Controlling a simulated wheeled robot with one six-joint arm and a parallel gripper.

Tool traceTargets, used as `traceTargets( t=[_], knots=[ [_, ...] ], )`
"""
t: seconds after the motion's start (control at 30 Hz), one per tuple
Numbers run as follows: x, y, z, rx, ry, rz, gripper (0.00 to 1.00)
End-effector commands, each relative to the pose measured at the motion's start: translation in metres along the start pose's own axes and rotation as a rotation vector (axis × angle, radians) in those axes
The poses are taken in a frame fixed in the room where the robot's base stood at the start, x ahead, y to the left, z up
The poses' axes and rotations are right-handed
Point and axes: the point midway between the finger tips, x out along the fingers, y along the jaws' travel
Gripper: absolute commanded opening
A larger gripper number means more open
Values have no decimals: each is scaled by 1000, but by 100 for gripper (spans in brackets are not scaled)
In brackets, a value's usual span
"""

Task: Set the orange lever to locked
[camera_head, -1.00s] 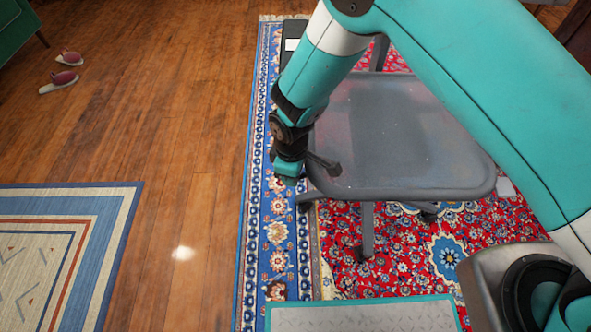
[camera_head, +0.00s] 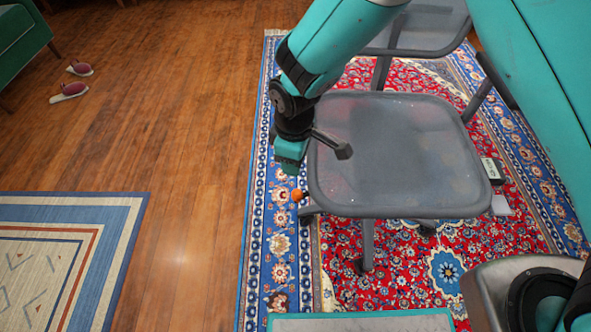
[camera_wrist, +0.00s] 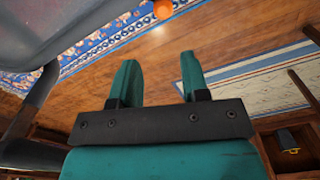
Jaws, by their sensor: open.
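The orange lever's round knob (camera_head: 297,195) shows at the left edge of the grey chair's seat (camera_head: 395,150), close to the seat's front corner. The rest of the lever is hidden or too small to tell. In the wrist view the orange knob (camera_wrist: 163,9) is at the top edge, cut off by the frame, ahead of the space between my fingers. My gripper (camera_head: 290,166) is just above and left of the knob in the head view, apart from it. In the wrist view my gripper (camera_wrist: 158,62) has its two teal fingers spread, with nothing between them.
The chair stands on a red and blue patterned rug (camera_head: 400,240). Bare wood floor (camera_head: 190,130) lies open to the left, with a second rug (camera_head: 70,250) and slippers (camera_head: 70,91).

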Motion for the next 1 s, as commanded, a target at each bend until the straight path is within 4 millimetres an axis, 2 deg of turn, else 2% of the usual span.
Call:
traceTargets(
  t=[0.03, 0.1, 0.23, 0.4, 0.87, 1.0],
  knots=[
    [-14, 0, -1, 0, 3, 2, 42],
    [-26, 0, -1, -1, 3, 1, 42],
    [-41, 0, -1, -1, 2, 0, 42],
    [-47, 0, 0, -1, 1, 0, 42],
    [-47, 0, 0, -1, 1, 0, 42],
    [-62, 1, 5, 26, 15, -7, 42]
  ],
)
